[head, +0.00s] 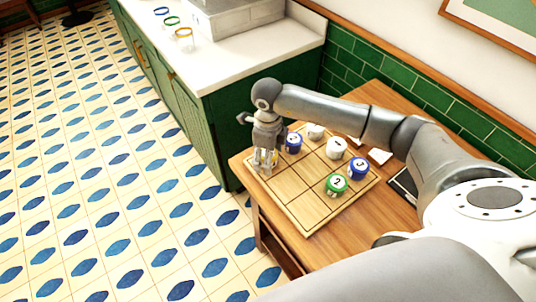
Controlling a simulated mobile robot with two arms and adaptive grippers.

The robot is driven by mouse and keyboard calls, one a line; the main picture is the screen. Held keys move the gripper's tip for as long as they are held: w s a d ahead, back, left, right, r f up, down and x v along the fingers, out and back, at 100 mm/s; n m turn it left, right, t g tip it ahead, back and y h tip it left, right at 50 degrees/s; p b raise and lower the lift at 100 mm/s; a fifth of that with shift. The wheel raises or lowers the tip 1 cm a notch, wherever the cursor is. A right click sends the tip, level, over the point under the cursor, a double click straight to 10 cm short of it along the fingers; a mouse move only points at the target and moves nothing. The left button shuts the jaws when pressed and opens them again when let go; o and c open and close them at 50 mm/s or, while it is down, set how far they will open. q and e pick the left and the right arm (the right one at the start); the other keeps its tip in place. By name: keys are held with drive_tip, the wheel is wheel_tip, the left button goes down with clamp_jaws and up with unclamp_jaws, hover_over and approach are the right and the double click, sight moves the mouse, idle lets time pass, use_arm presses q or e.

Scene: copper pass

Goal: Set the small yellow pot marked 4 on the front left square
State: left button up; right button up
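The wooden board (305,212) marked in squares lies on a wooden table. My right gripper (265,166) points down over the board's far left corner. A trace of yellow shows between its fingers, but I cannot make out a whole pot or a 4 there. On the board stand a green pot marked 2 (336,185), a blue pot marked 3 (358,168), a white pot marked 1 (336,148), another white pot (315,132) and a blue pot (293,143) beside the gripper. The squares nearest the front left look empty. My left gripper is not in view.
A green cabinet with a white counter (225,69) stands just beyond the table. It bears rings or rims in blue, green and orange (184,33). White pieces (380,156) and a dark flat object (404,186) lie right of the board. Tiled floor is open at left.

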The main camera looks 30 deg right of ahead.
drive_tip(key=shift+r, duration=0.15)
drive_tip(key=shift+r, duration=0.2)
wheel_tip(320, 180, up, 11)
drive_tip(key=shift+f+b, duration=0.2)
drive_tip(key=shift+b, duration=1.05)
drive_tip(key=shift+r, duration=0.55)
drive_tip(key=shift+f, duration=0.1)
